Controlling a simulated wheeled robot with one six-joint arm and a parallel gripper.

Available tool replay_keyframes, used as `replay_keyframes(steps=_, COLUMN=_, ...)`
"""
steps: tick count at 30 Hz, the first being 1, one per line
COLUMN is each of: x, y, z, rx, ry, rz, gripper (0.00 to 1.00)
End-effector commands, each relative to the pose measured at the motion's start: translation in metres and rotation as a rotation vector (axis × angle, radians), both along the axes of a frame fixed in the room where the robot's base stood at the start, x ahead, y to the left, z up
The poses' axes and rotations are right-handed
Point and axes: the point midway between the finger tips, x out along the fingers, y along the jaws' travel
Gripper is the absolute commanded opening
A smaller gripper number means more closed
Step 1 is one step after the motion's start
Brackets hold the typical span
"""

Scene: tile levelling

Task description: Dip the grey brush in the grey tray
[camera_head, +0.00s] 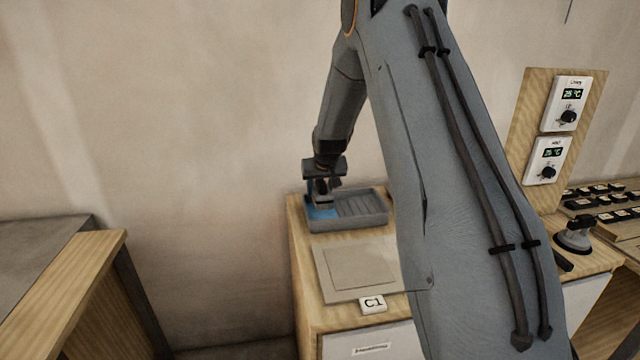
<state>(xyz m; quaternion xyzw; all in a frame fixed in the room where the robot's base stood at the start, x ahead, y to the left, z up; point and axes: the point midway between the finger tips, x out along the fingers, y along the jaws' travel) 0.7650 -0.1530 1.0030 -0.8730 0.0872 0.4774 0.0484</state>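The grey tray (375,219) sits at the back left corner of the wooden-topped cabinet, with blue in its left well and a ribbed slope on its right. My gripper (322,187) points down over the left well. It appears shut on the grey brush (323,201), whose small grey body shows just below the fingers. The brush is down at the blue area, low within the tray's outline. Its lower end is too small to tell whether it touches the blue.
A flat beige tile (335,284) and a "C1" label (372,304) lie in front of the tray. A suction-cup tool (574,237) and two wall controls (566,104) are at the right. A separate grey-topped table (40,250) stands left, across a gap.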

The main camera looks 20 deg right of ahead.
Motion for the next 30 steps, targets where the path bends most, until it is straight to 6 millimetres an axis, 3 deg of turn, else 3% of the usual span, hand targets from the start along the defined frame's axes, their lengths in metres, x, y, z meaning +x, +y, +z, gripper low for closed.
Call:
replay_keyframes(steps=6, x=0.0, y=0.0, z=-0.026, rx=0.0, ry=0.001, rz=0.0, gripper=0.2)
replay_keyframes(steps=15, x=0.0, y=-0.001, z=-0.05, rx=0.0, ry=0.0, rz=0.0, gripper=0.2)
replay_keyframes(steps=30, x=0.0, y=-0.001, z=-0.054, rx=0.0, ry=-0.001, rz=0.0, gripper=0.2)
